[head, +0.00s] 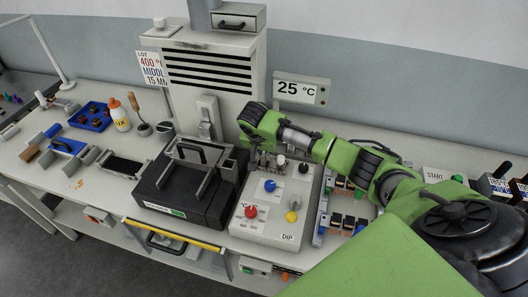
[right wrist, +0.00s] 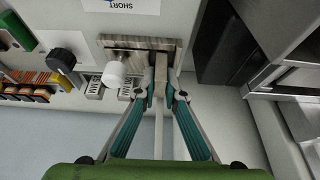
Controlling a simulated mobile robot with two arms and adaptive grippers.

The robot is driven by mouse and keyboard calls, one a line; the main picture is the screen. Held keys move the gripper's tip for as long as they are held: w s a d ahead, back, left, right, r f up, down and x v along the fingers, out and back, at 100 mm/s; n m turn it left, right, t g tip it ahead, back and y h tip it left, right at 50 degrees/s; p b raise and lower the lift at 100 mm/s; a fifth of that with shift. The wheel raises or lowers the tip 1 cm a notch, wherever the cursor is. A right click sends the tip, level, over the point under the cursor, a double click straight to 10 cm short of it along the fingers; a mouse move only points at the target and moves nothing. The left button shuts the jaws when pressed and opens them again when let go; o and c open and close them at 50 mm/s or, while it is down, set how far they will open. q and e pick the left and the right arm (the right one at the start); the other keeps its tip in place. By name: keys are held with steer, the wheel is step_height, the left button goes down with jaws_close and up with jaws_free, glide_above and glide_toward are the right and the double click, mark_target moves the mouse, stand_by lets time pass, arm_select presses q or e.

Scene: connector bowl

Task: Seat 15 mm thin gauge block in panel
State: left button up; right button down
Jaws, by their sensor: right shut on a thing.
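My right gripper (right wrist: 160,92) has its teal-padded fingers closed on a thin light-grey metal bar, which looks like the gauge block (right wrist: 159,120). The bar stands between the fingers, with its far end at a brushed metal plate (right wrist: 118,44) on the panel. I cannot tell whether that end is in a slot or just against the plate. In the head view the right gripper (head: 264,160) is at the back of the white panel box (head: 270,222), and the block is too small to make out. My left gripper is not in view.
A white knob (right wrist: 114,74) stands close left of the fingers, and a black knob (right wrist: 61,60) is farther left. A black case (head: 180,197) with metal brackets stands left of the panel. A grey cabinet (head: 205,75) and a temperature display (head: 301,89) are behind.

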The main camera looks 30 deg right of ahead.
steer(key=shift+f, duration=0.15)
steer(key=c, duration=2.1)
jaws_free()
steer(key=b+v, duration=0.2)
steer(key=v, duration=1)
steer(key=shift+r, duration=0.2)
